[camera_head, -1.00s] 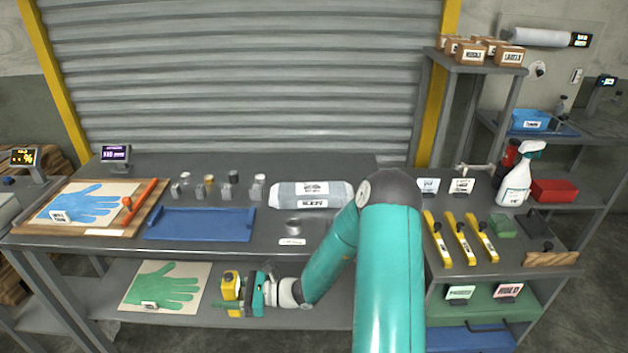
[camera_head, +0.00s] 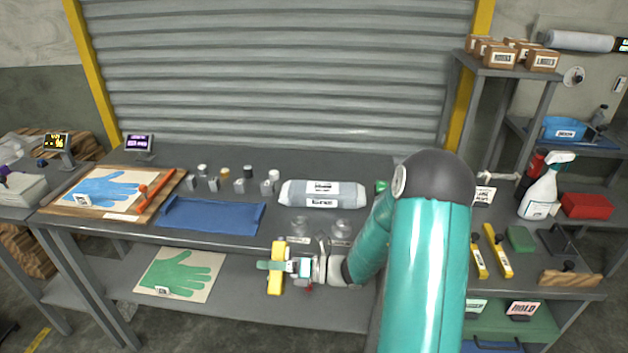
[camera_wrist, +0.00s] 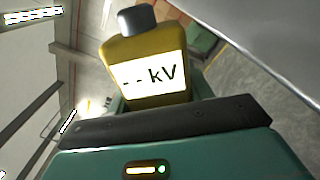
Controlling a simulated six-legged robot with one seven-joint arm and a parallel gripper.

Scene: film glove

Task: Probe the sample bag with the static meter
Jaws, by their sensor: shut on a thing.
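My gripper (camera_head: 284,266) is shut on a yellow static meter (camera_head: 276,281), in front of the bench's front edge and above the lower shelf in the picture. In the wrist view, the meter (camera_wrist: 122,52) has a dark grey cap, and its white display reads "-- kV". A pale grey, pillow-shaped bag (camera_head: 295,193) with white printed labels lies on the bench top, behind and to the right of my gripper. It looks like the sample bag. The meter is well apart from it.
Small jars (camera_head: 341,227) stand on the bench between my gripper and the bag. A blue tray (camera_head: 211,217) lies to the left, beside a board with a blue glove (camera_head: 103,190). A green glove (camera_head: 180,271) lies on the lower shelf. My arm hides the bench's right part.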

